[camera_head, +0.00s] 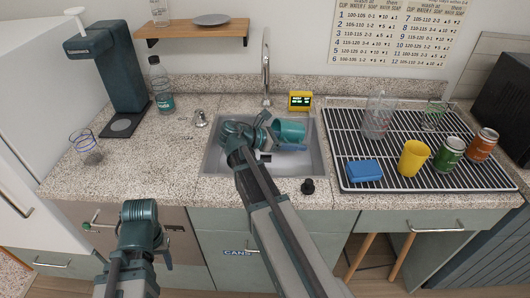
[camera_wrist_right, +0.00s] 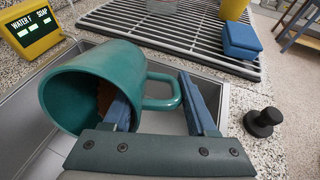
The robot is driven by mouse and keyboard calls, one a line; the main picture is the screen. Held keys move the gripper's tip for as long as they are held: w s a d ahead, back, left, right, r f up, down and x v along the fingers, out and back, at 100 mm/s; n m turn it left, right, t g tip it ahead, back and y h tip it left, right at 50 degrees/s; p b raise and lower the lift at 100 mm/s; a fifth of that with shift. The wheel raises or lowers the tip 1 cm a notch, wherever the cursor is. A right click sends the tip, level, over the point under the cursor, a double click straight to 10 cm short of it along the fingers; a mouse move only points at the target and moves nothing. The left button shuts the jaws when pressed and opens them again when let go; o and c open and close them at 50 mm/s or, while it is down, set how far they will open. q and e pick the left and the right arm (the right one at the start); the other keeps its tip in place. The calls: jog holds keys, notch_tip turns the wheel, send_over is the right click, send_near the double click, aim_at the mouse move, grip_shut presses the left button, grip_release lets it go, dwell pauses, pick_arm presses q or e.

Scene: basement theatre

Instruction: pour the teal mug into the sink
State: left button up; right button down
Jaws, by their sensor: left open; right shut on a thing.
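The teal mug (camera_head: 289,130) is tilted on its side over the sink (camera_head: 221,160). In the right wrist view the teal mug (camera_wrist_right: 85,85) has its mouth turned towards the lower left, with something brown partly showing inside. My right gripper (camera_head: 277,136) is shut on the mug at its handle side; in the wrist view its blue fingers lie either side of the handle. Whether liquid is leaving the mug cannot be seen. My left gripper (camera_head: 145,240) is open and empty, low in front of the counter, left of the sink.
A faucet (camera_head: 266,70) and yellow display box (camera_head: 300,100) stand behind the sink. A black stopper (camera_head: 308,186) sits at its front right. A bottle (camera_head: 161,88) and dispenser (camera_head: 118,70) stand left.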

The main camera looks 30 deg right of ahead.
aim_at(289, 138)
jog(key=shift+a+r+h+b, duration=0.3)
jog(key=shift+a+h+b, duration=0.05)
jog(key=shift+h+b, duration=0.35)
jog(key=shift+w, duration=0.1)
jog(key=shift+a+r, duration=0.1)
jog(key=shift+a, duration=0.1)
jog(key=shift+w+a+r+g+h+b, duration=0.1)
jog(key=shift+a+g+h+b, duration=0.2)
jog(key=shift+h+b, duration=0.3)
jog(key=shift+a+r+h+b, duration=0.1)
jog(key=shift+r+h+b, duration=0.25)
jog(key=shift+b, duration=0.6)
jog(key=shift+r+h, duration=0.1)
jog(key=shift+h, duration=0.15)
jog(key=shift+a+r+h+b, duration=0.15)
jog(key=shift+h+b, duration=0.25)
jog(key=shift+b, duration=0.3)
